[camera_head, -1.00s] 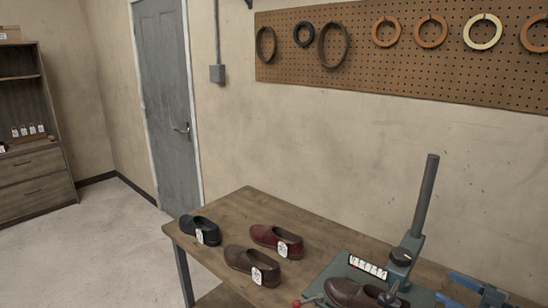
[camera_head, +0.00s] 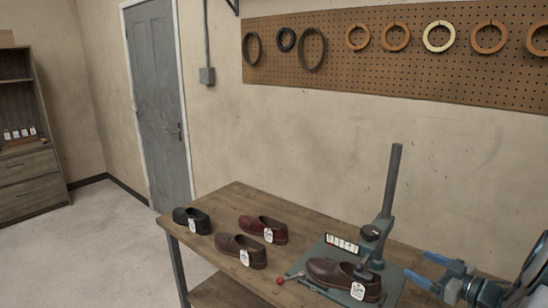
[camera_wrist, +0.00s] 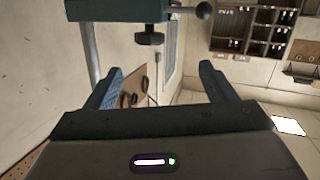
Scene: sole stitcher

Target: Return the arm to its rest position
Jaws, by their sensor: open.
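My gripper (camera_head: 432,275) shows at the lower right of the head view, right of the sole stitcher (camera_head: 379,226). Its two blue fingers are apart, and nothing shows between them. In the wrist view my gripper (camera_wrist: 158,88) is also open and empty, with part of a dark green machine (camera_wrist: 118,10) above it. A brown shoe (camera_head: 342,279) with a white tag sits on the stitcher's base, below its upright post. My gripper is apart from this shoe.
A black shoe (camera_head: 191,220), a dark red shoe (camera_head: 262,228) and a brown shoe (camera_head: 239,250) stand on the left of the wooden table (camera_head: 225,205). A red-knobbed lever (camera_head: 280,281) sticks out left of the stitcher. A pegboard (camera_head: 400,72) with rings hangs behind. Floor is clear at left.

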